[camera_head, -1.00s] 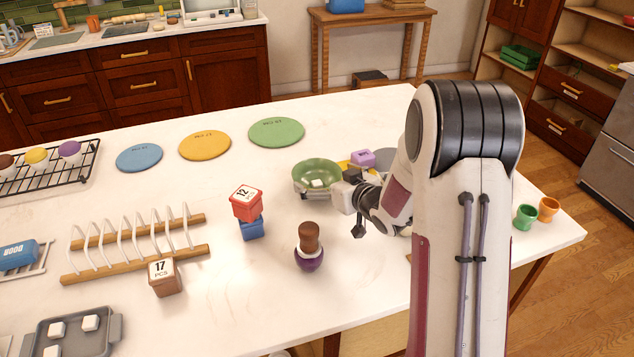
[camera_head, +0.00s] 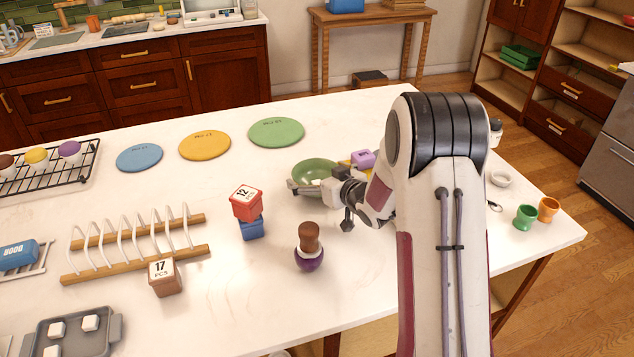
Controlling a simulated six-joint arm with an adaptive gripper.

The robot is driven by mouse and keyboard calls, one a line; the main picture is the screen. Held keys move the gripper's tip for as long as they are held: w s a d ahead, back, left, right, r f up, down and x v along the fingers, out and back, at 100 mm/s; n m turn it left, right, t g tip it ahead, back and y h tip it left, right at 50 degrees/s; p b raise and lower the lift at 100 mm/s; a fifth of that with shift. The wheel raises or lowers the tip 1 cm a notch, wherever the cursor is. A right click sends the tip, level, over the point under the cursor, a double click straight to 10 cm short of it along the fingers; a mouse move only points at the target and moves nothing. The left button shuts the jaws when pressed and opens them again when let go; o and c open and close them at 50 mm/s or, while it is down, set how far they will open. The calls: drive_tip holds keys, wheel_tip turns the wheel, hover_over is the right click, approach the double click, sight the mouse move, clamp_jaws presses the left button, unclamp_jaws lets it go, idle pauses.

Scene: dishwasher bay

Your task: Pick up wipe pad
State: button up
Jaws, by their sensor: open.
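I cannot tell for certain which thing is the wipe pad. A green bowl (camera_head: 313,170) stands on the white counter, left of my arm. My gripper (camera_head: 318,206) is open at the bowl's front right, with one finger reaching left across its front rim and the other pointing down nearer the camera. A pale block shape (camera_head: 329,187) shows beside the upper finger; I cannot tell whether it is a separate thing or part of the gripper. A purple block (camera_head: 363,158) sits just behind the gripper. My arm hides part of the counter.
A brown-topped purple item (camera_head: 309,248) and a red box on a blue block (camera_head: 246,208) stand left of my gripper. A dish rack (camera_head: 137,242) is farther left. Green (camera_head: 525,217) and orange (camera_head: 548,209) cups stand right. Flat discs (camera_head: 205,145) lie behind.

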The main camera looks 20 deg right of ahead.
drive_tip(key=c, duration=1.1)
drive_tip(key=shift+r, duration=0.1)
drive_tip(key=shift+r, duration=5)
